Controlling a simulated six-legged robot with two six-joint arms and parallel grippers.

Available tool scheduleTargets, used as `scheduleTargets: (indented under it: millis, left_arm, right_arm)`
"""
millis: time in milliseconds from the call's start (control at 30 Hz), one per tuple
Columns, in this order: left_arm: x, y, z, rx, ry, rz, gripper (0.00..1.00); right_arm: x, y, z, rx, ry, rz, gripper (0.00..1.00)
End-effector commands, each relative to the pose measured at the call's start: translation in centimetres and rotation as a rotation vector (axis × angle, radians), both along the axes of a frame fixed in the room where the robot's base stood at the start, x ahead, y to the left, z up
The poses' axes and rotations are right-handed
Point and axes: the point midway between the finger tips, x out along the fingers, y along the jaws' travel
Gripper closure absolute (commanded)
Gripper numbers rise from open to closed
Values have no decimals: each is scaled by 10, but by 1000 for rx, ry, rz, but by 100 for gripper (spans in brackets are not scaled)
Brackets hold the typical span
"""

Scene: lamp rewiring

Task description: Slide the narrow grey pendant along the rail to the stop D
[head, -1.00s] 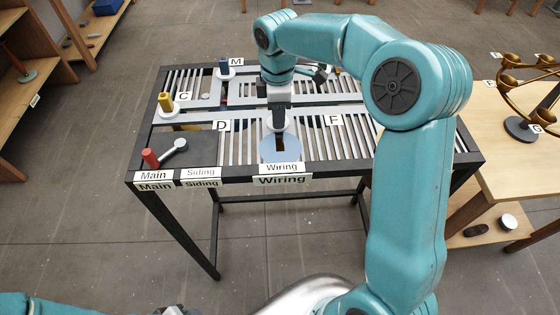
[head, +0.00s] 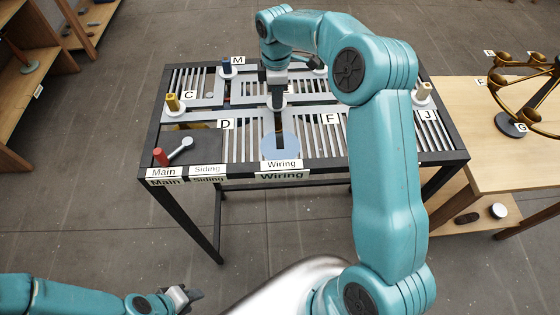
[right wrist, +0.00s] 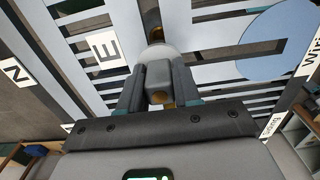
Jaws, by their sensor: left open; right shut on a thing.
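My right gripper (head: 277,98) is shut on a small grey piece with a brass-coloured end (right wrist: 160,97), probably the narrow grey pendant. Its pale round collar (right wrist: 157,55) sits at the rail slot, and also shows under the gripper in the head view. The fingers hide much of the piece. The stop label D (head: 226,124) lies left of and nearer than my right gripper, on the slatted rail table (head: 318,150). My left gripper (head: 188,298) is open and empty at the bottom left, well clear of the table.
A yellow peg (head: 173,102) stands by label C, a blue peg (head: 226,66) by M, a tan peg (head: 424,91) by J. A red peg (head: 160,156) and a grey lever (head: 181,148) sit front left. A blue disc (head: 281,147) lies behind the Wiring label.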

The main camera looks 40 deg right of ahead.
Motion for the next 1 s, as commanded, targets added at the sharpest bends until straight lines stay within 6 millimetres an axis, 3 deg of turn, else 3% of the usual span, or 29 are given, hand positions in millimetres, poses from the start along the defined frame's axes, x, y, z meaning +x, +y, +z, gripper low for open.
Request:
scheduleTargets:
  millis: [533, 1000]
  left_arm:
    - [0, 0, 17, 0, 0, 0, 57]
    - [0, 0, 15, 0, 0, 0, 57]
  right_arm:
    - [29, 50, 1, 1, -1, 2, 94]
    - [56, 93, -1, 1, 0, 2, 94]
